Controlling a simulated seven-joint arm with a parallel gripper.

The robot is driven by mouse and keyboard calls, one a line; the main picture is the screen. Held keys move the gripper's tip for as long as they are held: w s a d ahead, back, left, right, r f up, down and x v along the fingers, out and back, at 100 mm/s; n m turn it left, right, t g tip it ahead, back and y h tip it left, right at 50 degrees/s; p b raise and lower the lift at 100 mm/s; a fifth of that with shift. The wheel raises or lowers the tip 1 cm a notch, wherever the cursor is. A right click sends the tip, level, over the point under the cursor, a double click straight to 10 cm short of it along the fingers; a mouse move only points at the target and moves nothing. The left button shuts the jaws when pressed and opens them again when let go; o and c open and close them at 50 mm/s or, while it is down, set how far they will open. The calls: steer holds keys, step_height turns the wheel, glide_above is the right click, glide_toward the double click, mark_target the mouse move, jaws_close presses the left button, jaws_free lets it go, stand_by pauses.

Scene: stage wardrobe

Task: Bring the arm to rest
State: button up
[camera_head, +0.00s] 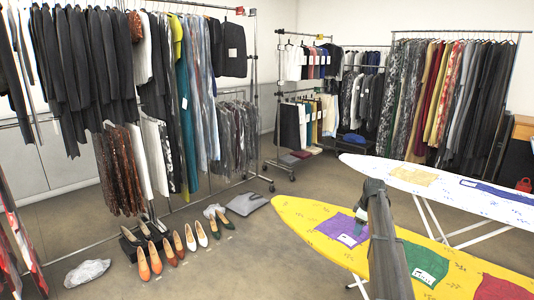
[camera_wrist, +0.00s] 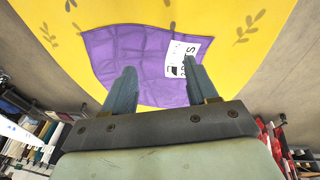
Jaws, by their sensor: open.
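My gripper (camera_wrist: 159,84) is open and empty in the wrist view, its two fingers apart. Behind the fingers in that view is a purple cloth (camera_wrist: 150,45) with a white label, lying on the yellow ironing board (camera_wrist: 235,25). In the head view my arm reaches from the bottom edge up over the yellow board (camera_head: 300,212), and the gripper (camera_head: 361,223) is beside the purple cloth (camera_head: 340,230). I cannot tell how far the fingertips are above the cloth.
A green cloth (camera_head: 425,262) and a red cloth (camera_head: 500,289) also lie on the yellow board. A white ironing board (camera_head: 450,185) stands behind it. Clothes racks line the left and back. Several shoes (camera_head: 178,246) stand on the floor at left. Open floor (camera_head: 300,185) lies between.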

steer(key=a+f+y, duration=0.2)
steer(key=a, duration=1.8)
steer(key=s+a+f, duration=0.3)
steer(key=a+f, duration=0.3)
steer(key=a, duration=0.2)
steer(key=s+d+f+m+g+h, duration=0.1)
steer(key=s+d+f+m+g, duration=0.15)
steer(key=s+f, duration=1.15)
steer(key=s+d+f+m+g, duration=0.1)
steer(key=s+f+m+g, duration=0.15)
steer(key=s+f, duration=1.2)
steer(key=s+d+f+m+g, duration=0.1)
steer(key=s+f, duration=0.3)
steer(key=s, duration=1.3)
steer(key=s+d+f+m+g+h, duration=0.1)
steer(key=s+f+m+g, duration=0.2)
steer(key=s, duration=1.4)
steer(key=shift+f+m, duration=0.6)
steer(key=shift+f, duration=0.25)
